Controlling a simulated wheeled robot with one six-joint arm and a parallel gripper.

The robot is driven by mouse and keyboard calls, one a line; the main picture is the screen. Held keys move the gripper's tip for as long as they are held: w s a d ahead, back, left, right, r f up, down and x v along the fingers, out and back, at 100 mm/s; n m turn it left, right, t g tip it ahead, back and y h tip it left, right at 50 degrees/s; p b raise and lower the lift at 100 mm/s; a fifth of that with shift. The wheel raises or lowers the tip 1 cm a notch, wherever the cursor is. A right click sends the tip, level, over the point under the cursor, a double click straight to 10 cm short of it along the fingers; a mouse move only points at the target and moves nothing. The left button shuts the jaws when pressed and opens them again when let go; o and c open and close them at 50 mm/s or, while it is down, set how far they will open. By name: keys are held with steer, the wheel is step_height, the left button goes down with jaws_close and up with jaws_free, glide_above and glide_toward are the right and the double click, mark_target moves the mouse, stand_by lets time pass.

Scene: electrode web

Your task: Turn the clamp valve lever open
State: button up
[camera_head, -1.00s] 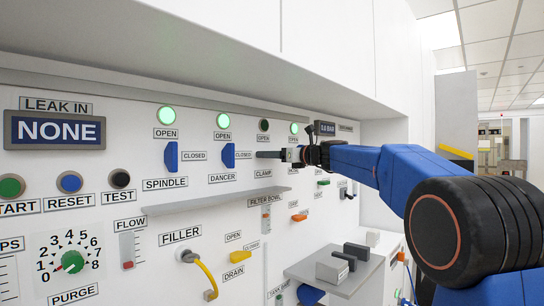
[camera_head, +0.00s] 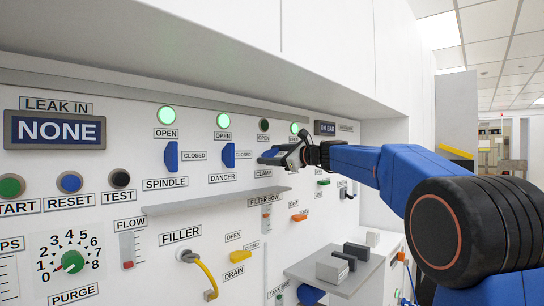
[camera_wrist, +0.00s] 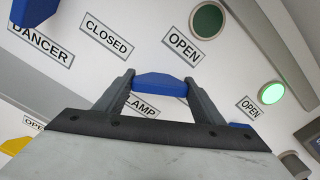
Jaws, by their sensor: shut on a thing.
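The blue clamp valve lever (camera_wrist: 160,84) sits between the two dark fingers of my gripper (camera_head: 280,155) in the wrist view. The fingers are shut on it from both sides. The lever's blue end (camera_head: 269,154) also shows in the head view, just above the CLAMP label (camera_head: 263,173). The wrist view is tilted against the panel text, with the CLAMP label partly hidden behind the lever and fingers. The clamp's round OPEN lamp (camera_head: 263,125) is dark; in the wrist view this lamp (camera_wrist: 207,20) is dark green.
The blue spindle lever (camera_head: 171,156) and dancer lever (camera_head: 228,155) stand upright to the left, under lit green lamps. A grey ledge (camera_head: 215,201) runs below the levers. An overhang (camera_head: 230,80) spans above. A shelf with small blocks (camera_head: 335,284) juts out lower right.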

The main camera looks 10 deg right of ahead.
steer(key=n, duration=1.1)
steer(key=shift+f+n, duration=0.1)
steer(key=shift+n, duration=0.3)
stand_by(0.3)
steer(key=o, duration=1.1)
steer(key=shift+c, duration=0.2)
steer(key=shift+s, duration=0.1)
steer(key=v, duration=1.7)
